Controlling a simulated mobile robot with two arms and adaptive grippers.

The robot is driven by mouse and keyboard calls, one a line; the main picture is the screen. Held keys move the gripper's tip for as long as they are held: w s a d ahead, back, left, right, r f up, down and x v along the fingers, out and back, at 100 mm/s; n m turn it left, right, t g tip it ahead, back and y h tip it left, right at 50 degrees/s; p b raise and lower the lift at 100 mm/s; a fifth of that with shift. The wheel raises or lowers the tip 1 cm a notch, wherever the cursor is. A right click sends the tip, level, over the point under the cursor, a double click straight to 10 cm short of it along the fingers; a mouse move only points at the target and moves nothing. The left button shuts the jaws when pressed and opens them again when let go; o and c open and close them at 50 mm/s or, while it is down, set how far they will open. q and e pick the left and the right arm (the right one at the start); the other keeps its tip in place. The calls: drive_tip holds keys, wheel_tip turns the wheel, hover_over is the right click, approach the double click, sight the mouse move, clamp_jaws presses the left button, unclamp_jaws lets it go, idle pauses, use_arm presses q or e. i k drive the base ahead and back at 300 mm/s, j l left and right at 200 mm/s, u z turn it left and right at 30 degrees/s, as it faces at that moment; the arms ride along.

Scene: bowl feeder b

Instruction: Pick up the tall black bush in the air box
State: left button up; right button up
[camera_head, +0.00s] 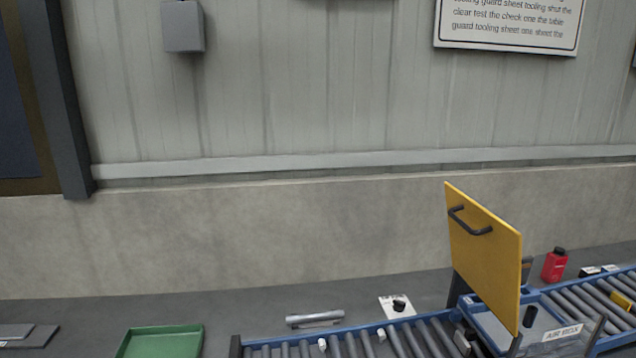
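The air box (562,333) is at the lower right, a clear-sided box with a white label on its front. Its yellow lid (485,250) with a black handle stands raised. A tall black bush (529,316) shows upright inside the box, just right of the lid's lower edge. Its lower end is hard to make out. Neither of my grippers is in view.
Blue-framed roller conveyors run left (300,344) and right (590,301) of the box. Small white pieces (381,334) lie on the left rollers. A green tray (165,342), a grey cylindrical bar (315,318), a black part (399,305) on a white card and a red bottle (554,266) stand around.

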sight(531, 311)
drive_tip(key=z, duration=1.25)
drive_tip(key=i+l+u, duration=0.15)
drive_tip(key=l, duration=0.1)
